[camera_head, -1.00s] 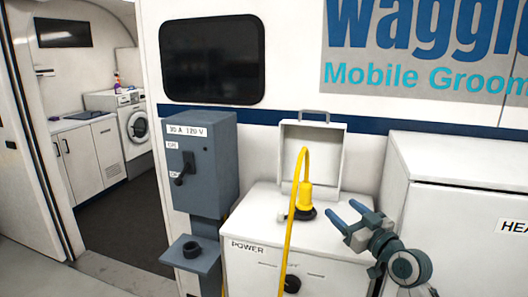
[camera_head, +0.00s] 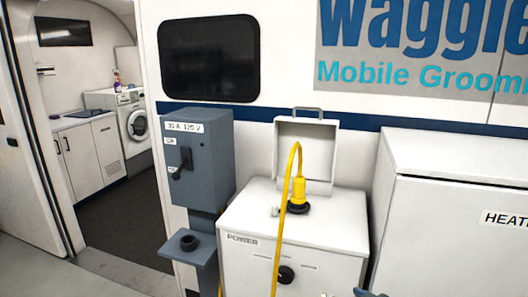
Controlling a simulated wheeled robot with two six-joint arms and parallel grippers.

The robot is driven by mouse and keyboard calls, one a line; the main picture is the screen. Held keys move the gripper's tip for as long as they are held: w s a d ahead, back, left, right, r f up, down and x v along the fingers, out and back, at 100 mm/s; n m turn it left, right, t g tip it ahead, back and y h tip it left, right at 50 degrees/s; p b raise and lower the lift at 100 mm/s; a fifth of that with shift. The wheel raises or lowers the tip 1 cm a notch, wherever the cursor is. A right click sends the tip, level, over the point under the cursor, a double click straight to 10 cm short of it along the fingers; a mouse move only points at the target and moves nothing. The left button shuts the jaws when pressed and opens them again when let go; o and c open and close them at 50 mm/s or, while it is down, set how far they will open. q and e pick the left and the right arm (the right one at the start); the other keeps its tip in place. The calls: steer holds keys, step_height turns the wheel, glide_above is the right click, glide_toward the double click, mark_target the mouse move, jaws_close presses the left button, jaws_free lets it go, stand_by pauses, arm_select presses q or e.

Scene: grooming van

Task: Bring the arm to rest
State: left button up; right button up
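Only a small blue-and-dark bit of my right arm or gripper (camera_head: 368,293) shows at the bottom edge, right of the middle. Its fingers cannot be made out clearly. My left gripper is out of the picture. The yellow plug (camera_head: 299,190) stands upright in the dark round inlet (camera_head: 298,208) on top of the white power box (camera_head: 345,225). Its yellow cable (camera_head: 281,230) arches over and hangs down the front of the box.
A grey breaker box (camera_head: 205,150) with a lever stands left of the power box, with a small shelf (camera_head: 190,255) below it. A white heater cabinet (camera_head: 455,220) stands at the right. The power box's lid (camera_head: 318,145) is open. An open doorway (camera_head: 115,200) is at the left.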

steer(key=s+d+f+m+g+h, duration=0.1)
steer(key=s+d+f+g+h, duration=0.3)
steer(key=s, duration=0.6)
steer(key=s+f+m+g, duration=0.2)
steer(key=s+f, duration=0.4)
steer(key=s, duration=0.4)
steer(key=s+d+f+m+g+h, duration=0.1)
steer(key=s+d+f+g+h, duration=0.2)
steer(key=s, duration=0.8)
step_height(320, 180, down, 33)
steer(key=d+g+y, duration=0.1)
steer(key=d, duration=0.1)
steer(key=s+d+f+g, duration=0.1)
steer(key=s+f, duration=1.6)
steer(key=shift+s+d+f, duration=0.2)
steer(key=shift+d, duration=0.05)
